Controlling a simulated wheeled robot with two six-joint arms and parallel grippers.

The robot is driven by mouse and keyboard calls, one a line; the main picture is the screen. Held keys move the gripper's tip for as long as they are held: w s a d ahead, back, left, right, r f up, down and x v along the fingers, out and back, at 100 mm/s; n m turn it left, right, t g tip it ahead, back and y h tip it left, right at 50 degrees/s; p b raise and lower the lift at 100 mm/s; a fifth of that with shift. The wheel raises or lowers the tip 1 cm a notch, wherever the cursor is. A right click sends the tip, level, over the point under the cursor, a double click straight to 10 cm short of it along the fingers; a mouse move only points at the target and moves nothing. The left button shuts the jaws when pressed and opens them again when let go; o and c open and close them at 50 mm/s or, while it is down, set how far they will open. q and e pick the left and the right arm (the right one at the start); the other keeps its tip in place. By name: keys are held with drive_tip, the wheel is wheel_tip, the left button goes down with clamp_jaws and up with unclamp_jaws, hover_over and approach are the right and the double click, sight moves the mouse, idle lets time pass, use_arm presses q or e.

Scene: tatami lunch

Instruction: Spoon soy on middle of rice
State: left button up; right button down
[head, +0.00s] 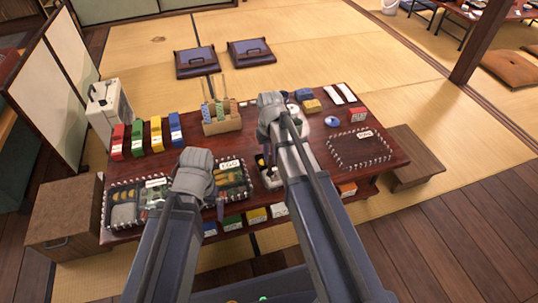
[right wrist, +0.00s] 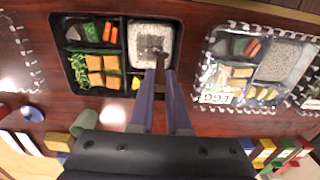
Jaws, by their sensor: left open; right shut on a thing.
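An open black lunch box (right wrist: 122,80) lies below my right gripper (right wrist: 168,90) in the right wrist view. Its white rice (right wrist: 140,34) fills the upper right compartment. My right gripper is shut on a thin spoon (right wrist: 160,64), which reaches over the middle of the rice. A dark grey patch shows at the spoon's tip; I cannot tell whether it is the spoon's bowl, soy or shadow. In the head view, my right arm covers most of this box. My left gripper (head: 194,172) is open over the table's left front; its fingers are mostly hidden.
A wooden holder (head: 221,124) with bottles and sticks stands behind. Coloured boxes (head: 156,133) line the back left. A dotted empty outline (head: 360,150) marks free room at the right.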

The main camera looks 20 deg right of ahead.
drive_tip(key=shift+d, duration=0.15)
drive_tip(key=shift+d, duration=0.55)
drive_tip(key=shift+d, duration=0.15)
drive_tip(key=shift+d, duration=0.5)
wheel_tip(320, 180, up, 7)
drive_tip(key=p, duration=0.7)
idle(0.4)
